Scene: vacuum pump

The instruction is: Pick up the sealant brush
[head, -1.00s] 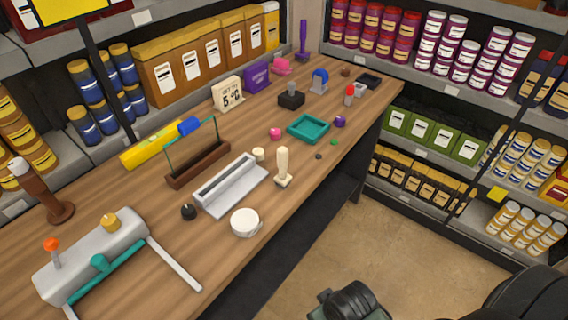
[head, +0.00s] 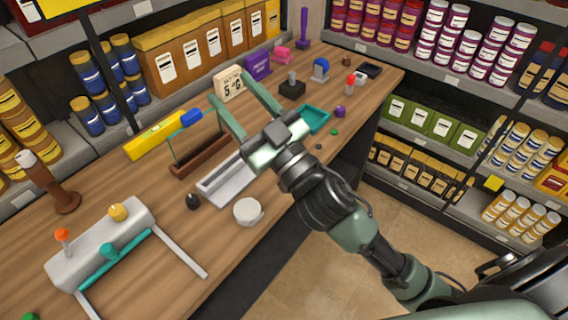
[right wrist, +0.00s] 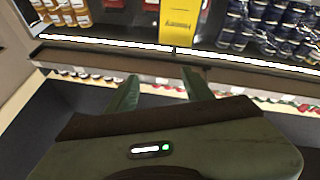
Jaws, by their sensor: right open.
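I cannot tell for sure which item is the sealant brush. Possible ones in the head view are a tall purple upright item (head: 304,30) at the back of the bench and a brown upright piece with a white top (head: 45,178) at the left. My right gripper (head: 229,88) is open and empty, reaching over the middle of the bench with its fingers spread toward the wall. My left gripper is not in view.
The wooden bench (head: 160,262) holds a grey pump-like device (head: 95,245), a grey tray (head: 228,180), a white round container (head: 248,211), a brown carrier (head: 200,158) and a teal tray (head: 315,120). Stocked shelves line the back and right. Bare bench shows at the front left.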

